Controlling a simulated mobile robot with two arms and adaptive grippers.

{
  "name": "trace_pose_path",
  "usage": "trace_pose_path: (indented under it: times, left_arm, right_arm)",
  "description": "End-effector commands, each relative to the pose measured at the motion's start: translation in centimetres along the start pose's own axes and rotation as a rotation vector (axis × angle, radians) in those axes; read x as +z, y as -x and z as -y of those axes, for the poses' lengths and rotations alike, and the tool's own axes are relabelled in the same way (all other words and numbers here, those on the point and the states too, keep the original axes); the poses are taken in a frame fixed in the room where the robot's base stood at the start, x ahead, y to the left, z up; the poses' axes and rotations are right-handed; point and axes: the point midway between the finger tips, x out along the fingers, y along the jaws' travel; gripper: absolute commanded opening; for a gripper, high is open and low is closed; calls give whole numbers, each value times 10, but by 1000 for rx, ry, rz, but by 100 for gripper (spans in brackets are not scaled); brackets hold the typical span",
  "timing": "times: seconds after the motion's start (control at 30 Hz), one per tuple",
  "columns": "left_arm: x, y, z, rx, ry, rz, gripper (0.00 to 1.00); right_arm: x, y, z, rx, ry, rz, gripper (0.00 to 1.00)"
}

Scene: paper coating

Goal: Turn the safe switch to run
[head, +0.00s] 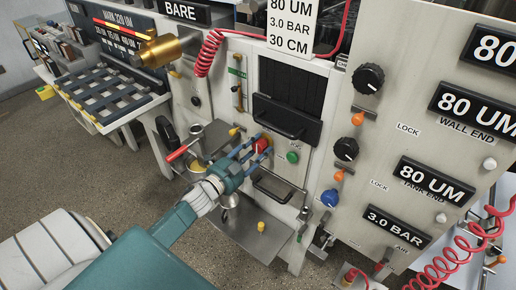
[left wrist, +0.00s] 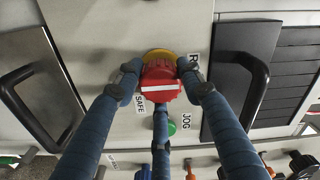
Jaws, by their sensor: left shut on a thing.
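The safe switch is a red knob (left wrist: 160,87) with a white line across its face, on a yellow round base (left wrist: 158,54). In the head view the red knob (head: 262,146) is on the machine's front panel. A SAFE label (left wrist: 140,104) is at its lower left in the left wrist view, and a label starting with R (left wrist: 193,66) is at its right, partly hidden by a finger. The white line lies roughly level in that view. My left gripper (head: 254,148) has its blue fingers (left wrist: 160,84) closed around the knob. My right gripper is out of view.
A green button (head: 292,157) sits by the JOG label, right of the knob. A metal tray (head: 253,240) with a small yellow piece is below. Black dials (head: 368,78) and a red coiled hose (head: 207,52) are nearby.

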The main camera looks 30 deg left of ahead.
Motion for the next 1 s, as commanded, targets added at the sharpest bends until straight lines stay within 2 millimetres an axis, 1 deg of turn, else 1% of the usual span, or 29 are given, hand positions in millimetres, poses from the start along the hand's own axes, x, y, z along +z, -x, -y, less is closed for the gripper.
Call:
trace_pose_path:
  times: [0.03, 0.37, 0.4, 0.47, 0.5, 0.7, 0.83, 0.93, 1.0]
  left_arm:
    - [3, 1, -3, 6, -3, 8, 12]
    - [3, 1, -3, 6, -4, 8, 12]
    - [3, 1, -3, 6, -4, 8, 42]
    - [3, 1, -3, 5, -4, 8, 54]
    - [3, 1, -2, 5, -4, 7, 57]
    - [2, 0, -1, 2, -3, 3, 57]
    - [1, 3, -1, 2, -3, 3, 57]
    - [1, 14, -1, 2, -2, 3, 57]
    - [1, 25, -2, 4, -2, 3, 57]
  right_arm:
    - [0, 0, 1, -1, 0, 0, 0]
    - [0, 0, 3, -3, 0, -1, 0]
    - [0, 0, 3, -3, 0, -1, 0]
    - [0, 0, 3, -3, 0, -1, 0]
    - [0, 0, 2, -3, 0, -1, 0]
    - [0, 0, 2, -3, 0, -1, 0]
    - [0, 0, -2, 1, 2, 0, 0]
    - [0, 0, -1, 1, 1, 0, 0]
    - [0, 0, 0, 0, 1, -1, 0]
